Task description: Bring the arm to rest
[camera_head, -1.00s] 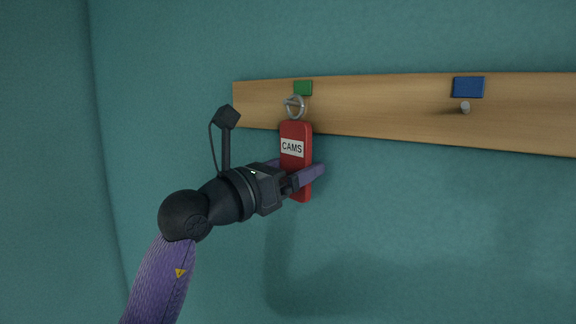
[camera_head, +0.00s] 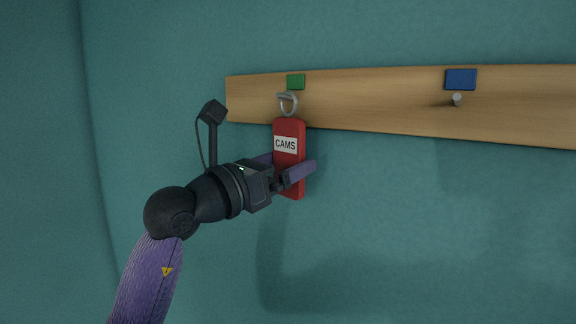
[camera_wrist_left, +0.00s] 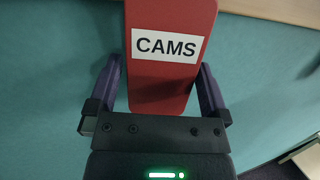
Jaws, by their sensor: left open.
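A red tag (camera_head: 289,158) with a white label reading CAMS hangs by a metal ring (camera_head: 288,104) at the wooden rail, below the green square. My left gripper (camera_head: 288,168) is at the tag's lower part, with one purple finger on each side of it. In the left wrist view the tag (camera_wrist_left: 169,80) lies between the spread fingers of the gripper (camera_wrist_left: 160,88), with a gap visible on both sides. The peg under the ring is mostly hidden. My right gripper is not in view.
The wooden rail (camera_head: 380,104) runs along the teal wall (camera_head: 420,230). A green square (camera_head: 296,82) and a blue square (camera_head: 461,79) are on it. A bare peg (camera_head: 456,99) sticks out below the blue square. The wall below the rail is clear.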

